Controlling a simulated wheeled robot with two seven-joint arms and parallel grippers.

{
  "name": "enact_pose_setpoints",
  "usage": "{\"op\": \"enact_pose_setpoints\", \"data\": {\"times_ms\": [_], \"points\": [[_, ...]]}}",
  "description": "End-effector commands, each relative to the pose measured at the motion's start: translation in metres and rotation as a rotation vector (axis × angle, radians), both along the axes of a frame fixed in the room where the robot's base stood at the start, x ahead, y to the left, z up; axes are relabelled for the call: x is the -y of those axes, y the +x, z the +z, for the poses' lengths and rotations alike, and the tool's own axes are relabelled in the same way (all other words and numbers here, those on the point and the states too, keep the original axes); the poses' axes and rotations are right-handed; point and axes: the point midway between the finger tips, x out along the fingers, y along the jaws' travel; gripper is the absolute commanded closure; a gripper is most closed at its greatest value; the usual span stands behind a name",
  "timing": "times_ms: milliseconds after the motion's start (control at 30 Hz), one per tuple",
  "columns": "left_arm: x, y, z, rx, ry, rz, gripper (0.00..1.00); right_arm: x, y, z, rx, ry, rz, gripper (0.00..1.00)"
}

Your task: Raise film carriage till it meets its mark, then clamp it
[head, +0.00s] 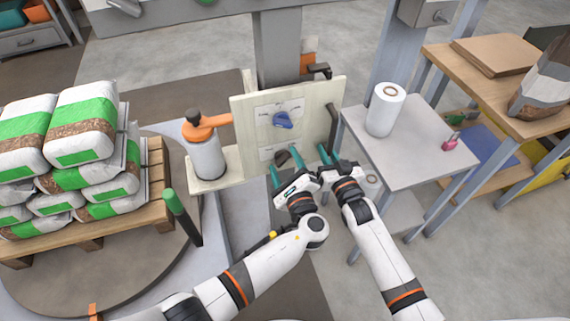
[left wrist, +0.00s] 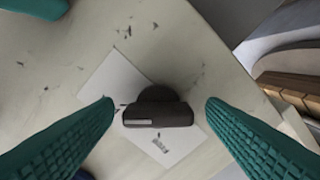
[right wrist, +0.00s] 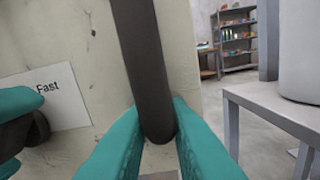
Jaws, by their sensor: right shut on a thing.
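The film carriage looks to be the cream panel (head: 250,145) with a shelf holding a film roll (head: 207,160) on its left. A dark upright handle (head: 333,128) is at its right edge; my right gripper (head: 329,153) is shut on the handle's lower part, also seen in the right wrist view (right wrist: 145,60). A dark knob (head: 283,157) sits low on the panel on a white label. My left gripper (head: 285,166) is open, its fingers on either side of the knob but apart from it in the left wrist view (left wrist: 158,112). I cannot make out the mark.
A blue knob (head: 283,121) sits higher on the panel. A pallet (head: 90,225) of bags stands left, with a green-topped post (head: 180,213) beside it. A grey table (head: 415,150) with a white roll (head: 385,110) stands close on the right.

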Motion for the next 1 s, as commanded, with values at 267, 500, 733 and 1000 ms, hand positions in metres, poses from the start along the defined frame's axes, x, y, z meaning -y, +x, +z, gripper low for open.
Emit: {"op": "enact_pose_setpoints", "data": {"times_ms": [267, 500, 733, 1000], "points": [[0.002, -0.009, 0.000, 0.001, -0.002, 0.000, 0.35, 0.002, 0.001, 0.003, 0.006, 0.005, -0.002, 1.00], [0.015, -0.054, -0.001, -0.003, -0.004, -0.001, 0.35, 0.002, 0.001, 0.003, 0.006, 0.005, -0.002, 1.00], [0.027, -0.096, 0.000, -0.001, -0.003, -0.001, 0.35, 0.002, 0.001, 0.003, 0.006, 0.005, -0.002, 1.00], [0.033, -0.115, 0.000, 0.000, -0.001, -0.001, 0.35, 0.002, 0.001, 0.003, 0.006, 0.005, -0.002, 1.00]]}}
